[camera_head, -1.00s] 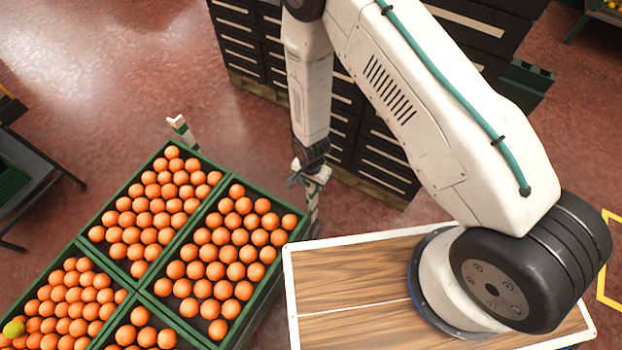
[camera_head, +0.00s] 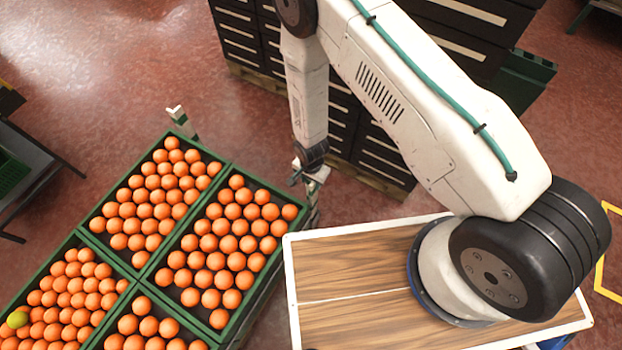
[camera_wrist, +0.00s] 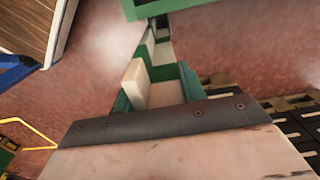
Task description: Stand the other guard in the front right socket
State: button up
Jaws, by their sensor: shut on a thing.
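My gripper (camera_head: 310,170) hangs at the far right corner of the orange crates, on the end of my white arm. It is shut on a guard, a green and white post (camera_head: 312,203) that points down beside the crate's right side. In the wrist view the guard (camera_wrist: 160,52) runs away from between the jaws. Its lower end is too small to judge, and I cannot tell whether it touches anything. Another guard (camera_head: 181,122), green with a white top, stands upright at the far left corner of the crates. I cannot make out the front right socket.
Green crates full of oranges (camera_head: 232,303) fill the lower left, with one yellow-green fruit (camera_head: 17,320) among them. My wood-topped base is at lower right. Dark stacked crates (camera_head: 372,165) on pallets stand behind my arm. Red floor is free at upper left.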

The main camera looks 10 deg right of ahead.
jog(key=o, duration=1.4)
jog(key=shift+o, duration=0.2)
notch_tip(320, 180, up, 8)
jog(key=shift+f, duration=0.1)
notch_tip(320, 180, up, 7)
dwell(0.4)
